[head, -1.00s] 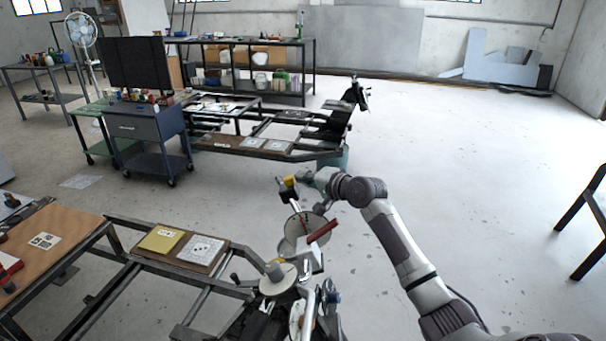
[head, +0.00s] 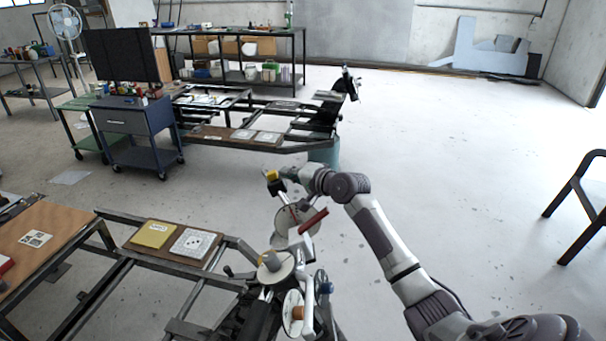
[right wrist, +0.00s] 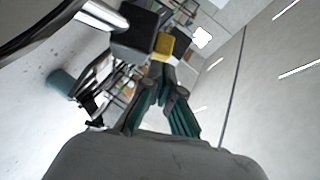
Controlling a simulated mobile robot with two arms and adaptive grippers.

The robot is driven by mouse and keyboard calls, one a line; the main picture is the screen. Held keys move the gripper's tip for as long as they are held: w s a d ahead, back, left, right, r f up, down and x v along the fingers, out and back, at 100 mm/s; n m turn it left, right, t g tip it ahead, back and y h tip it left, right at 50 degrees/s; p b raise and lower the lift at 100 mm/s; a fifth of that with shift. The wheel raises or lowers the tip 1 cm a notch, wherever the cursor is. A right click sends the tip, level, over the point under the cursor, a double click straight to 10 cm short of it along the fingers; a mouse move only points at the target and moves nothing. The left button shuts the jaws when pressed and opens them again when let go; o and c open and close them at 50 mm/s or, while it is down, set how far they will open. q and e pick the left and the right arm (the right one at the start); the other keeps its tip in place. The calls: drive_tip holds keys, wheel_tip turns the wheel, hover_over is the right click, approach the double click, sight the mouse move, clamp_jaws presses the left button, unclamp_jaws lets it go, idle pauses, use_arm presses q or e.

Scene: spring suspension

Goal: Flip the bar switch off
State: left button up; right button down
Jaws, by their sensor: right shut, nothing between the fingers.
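A black box (head: 275,189) with a yellow block (head: 271,175) sits at the upper end of a metal bar on the suspension rig; it looks like the bar switch. In the right wrist view the black box (right wrist: 134,40) and the yellow block (right wrist: 163,45) are just beyond the fingertips. My right gripper (head: 286,175) is shut and empty, close to the right of the yellow block. The right wrist view shows its teal-padded fingers (right wrist: 161,72) together at the tips, pointing at the block. I cannot tell whether they touch. My left gripper is out of view.
A red handle (head: 313,221) and pale discs (head: 276,267) are on the rig below my right arm. A wooden-topped bench (head: 50,240) is at the left. A blue cart (head: 138,122) stands behind. The floor at the right is mostly clear.

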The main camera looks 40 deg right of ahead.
drive_tip(key=v, duration=1.1)
drive_tip(key=shift+s, duration=0.15)
